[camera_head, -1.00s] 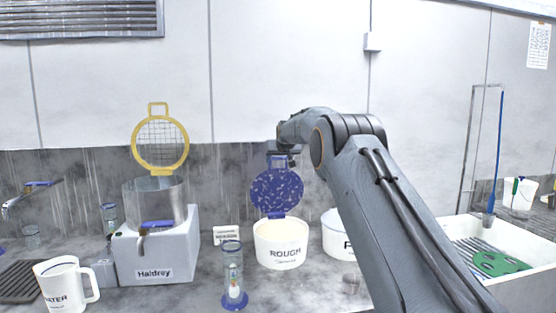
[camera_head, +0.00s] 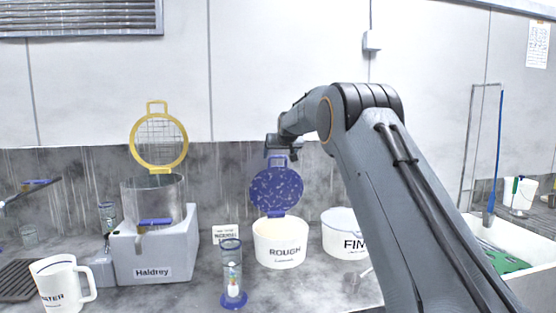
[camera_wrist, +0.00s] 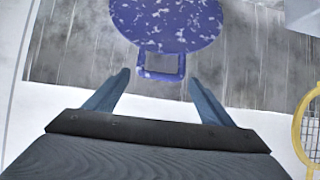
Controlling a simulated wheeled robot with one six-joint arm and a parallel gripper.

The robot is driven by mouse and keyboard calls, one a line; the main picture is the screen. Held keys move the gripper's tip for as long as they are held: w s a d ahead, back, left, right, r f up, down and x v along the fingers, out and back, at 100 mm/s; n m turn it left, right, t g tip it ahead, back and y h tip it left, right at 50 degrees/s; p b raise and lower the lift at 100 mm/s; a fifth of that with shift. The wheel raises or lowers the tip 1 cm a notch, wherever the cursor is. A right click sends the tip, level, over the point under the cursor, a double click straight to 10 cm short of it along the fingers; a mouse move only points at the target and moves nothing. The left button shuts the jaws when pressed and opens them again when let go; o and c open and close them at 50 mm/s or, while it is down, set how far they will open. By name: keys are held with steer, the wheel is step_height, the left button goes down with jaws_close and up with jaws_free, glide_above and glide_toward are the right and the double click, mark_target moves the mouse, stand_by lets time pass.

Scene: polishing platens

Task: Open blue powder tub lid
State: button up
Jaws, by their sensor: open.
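The blue speckled lid (camera_head: 277,190) stands upright at the back of the white tub marked ROUGH (camera_head: 281,246), so the tub is open and pale contents show inside. The lid also shows in the wrist view (camera_wrist: 172,22), with its blue loop handle (camera_wrist: 161,66) pointing toward my gripper. My gripper (camera_wrist: 160,78) is open. Its two fingers lie on either side of the handle in that view, apart from it. In the head view my gripper (camera_head: 279,150) is just above the lid's handle (camera_head: 278,161).
A second white tub marked FIN (camera_head: 342,236) stands to the right, partly behind my arm. A blue-based timer (camera_head: 232,275) stands in front. The Haldrey box (camera_head: 155,252) with a yellow sieve lid (camera_head: 159,137) and a white mug (camera_head: 62,285) are left. A sink (camera_head: 505,255) is right.

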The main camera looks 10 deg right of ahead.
steer(key=shift+b+v, duration=0.65)
steer(key=shift+v, duration=1.5)
steer(key=shift+f, duration=0.15)
steer(key=s+f+g, duration=0.3)
steer(key=s+f, duration=0.6)
steer(key=s, duration=0.3)
steer(key=s+f+g, duration=0.2)
steer(key=s+f, duration=0.7)
steer(key=s, duration=0.3)
steer(key=s+f+g, duration=0.1)
steer(key=s+f, duration=0.3)
steer(key=s, duration=0.7)
steer(key=s+f+g, duration=0.2)
steer(key=s+f, duration=0.3)
steer(key=s, duration=0.6)
steer(key=s+f+g, duration=0.2)
steer(key=s+f, duration=0.2)
steer(key=s, duration=0.8)
steer(key=shift+a+f, duration=0.25)
steer(key=shift+a, duration=0.05)
